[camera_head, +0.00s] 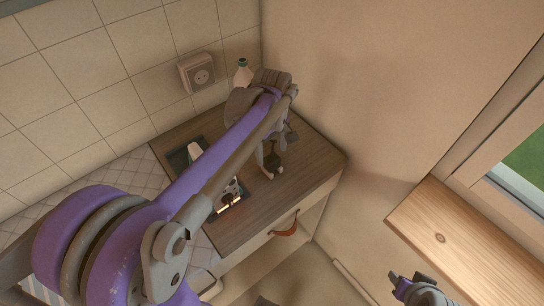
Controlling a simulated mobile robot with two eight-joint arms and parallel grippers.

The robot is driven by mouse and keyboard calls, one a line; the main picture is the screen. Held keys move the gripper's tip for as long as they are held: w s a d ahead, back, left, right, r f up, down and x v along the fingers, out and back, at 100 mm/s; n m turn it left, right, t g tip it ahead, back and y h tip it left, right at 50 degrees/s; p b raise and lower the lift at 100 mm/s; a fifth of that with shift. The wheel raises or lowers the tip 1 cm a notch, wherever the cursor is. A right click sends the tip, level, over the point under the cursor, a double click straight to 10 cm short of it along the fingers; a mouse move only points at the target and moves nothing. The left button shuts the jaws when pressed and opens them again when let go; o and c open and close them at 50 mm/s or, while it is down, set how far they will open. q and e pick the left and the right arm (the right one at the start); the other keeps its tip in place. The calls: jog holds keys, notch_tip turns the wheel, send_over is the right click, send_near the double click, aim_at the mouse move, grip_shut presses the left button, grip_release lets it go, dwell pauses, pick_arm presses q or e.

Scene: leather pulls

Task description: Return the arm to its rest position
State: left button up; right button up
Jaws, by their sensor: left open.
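My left arm reaches in from the lower left, across the wooden counter. My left gripper (273,174) hangs at the arm's far end, over the counter's right part. Its two pale fingertips are apart, and I see nothing between them. A brown leather pull (286,228) sits on the cabinet front below the counter edge, apart from the gripper. A part that looks like my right gripper (410,282) shows at the bottom right, cut off by the frame; its jaw state is unclear.
The wooden counter (309,165) ends against a plain wall on the right. A bottle (243,72) stands at the back, partly behind my arm, near a wall socket (202,76). A dark recess with pale items is partly hidden by my arm. A wooden sill (470,245) juts out at right.

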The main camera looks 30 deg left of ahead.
pick_arm(q)
notch_tip(320, 180, up, 6)
jog(key=shift+r, duration=0.25)
jog(key=s+d+f+m+t, duration=0.2)
jog(key=s+f+m, duration=0.1)
jog(key=s+m, duration=0.1)
jog(key=s+d+f+m+t, duration=0.1)
jog(key=s+d+f+m, duration=0.1)
jog(key=s+m, duration=0.3)
jog(key=s+d+f+m+t, duration=0.2)
jog(key=s+f+m, duration=0.2)
jog(key=s+f, duration=0.1)
jog(key=shift+s+d+f+m+t, duration=0.1)
jog(key=shift+s+d+m+t, duration=0.2)
jog(key=shift+s+d, duration=0.1)
